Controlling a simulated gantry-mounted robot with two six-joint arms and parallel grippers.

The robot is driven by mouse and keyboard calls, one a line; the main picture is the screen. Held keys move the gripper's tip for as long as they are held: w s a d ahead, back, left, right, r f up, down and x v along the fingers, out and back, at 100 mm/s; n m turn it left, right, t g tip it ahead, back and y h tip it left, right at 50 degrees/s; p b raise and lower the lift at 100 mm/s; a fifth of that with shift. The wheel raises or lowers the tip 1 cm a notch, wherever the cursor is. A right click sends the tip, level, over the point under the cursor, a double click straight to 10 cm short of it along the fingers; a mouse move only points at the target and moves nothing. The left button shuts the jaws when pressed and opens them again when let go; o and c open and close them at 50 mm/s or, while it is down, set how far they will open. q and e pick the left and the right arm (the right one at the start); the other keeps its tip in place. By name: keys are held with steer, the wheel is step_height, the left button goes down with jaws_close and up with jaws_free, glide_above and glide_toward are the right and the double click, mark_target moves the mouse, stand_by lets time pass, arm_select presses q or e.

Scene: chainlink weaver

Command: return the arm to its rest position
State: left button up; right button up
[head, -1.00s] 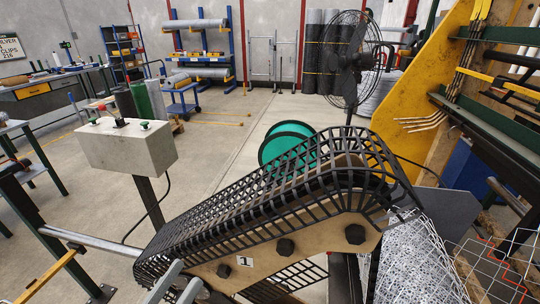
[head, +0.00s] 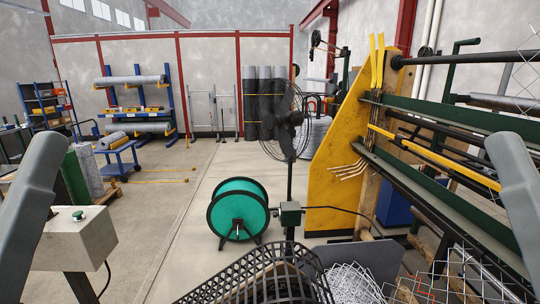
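Grey links that look like parts of my two arms stand at the left and right edges of the head view. The left one runs up from the lower left corner, and the right one comes down the right edge. Both grippers are out of the picture, so I cannot see whether they are open or what they hold. No arm part shows over the middle of the scene.
A black mesh guard (head: 262,280) fills the bottom centre, with wire mesh (head: 352,285) beside it. The yellow-framed weaving machine (head: 347,130) stands right. A control box (head: 72,240) is lower left. A green reel (head: 238,208) and fan (head: 289,118) stand between, with open floor behind.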

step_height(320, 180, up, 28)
steer(key=p, duration=2.4)
steer(key=shift+p, duration=0.35)
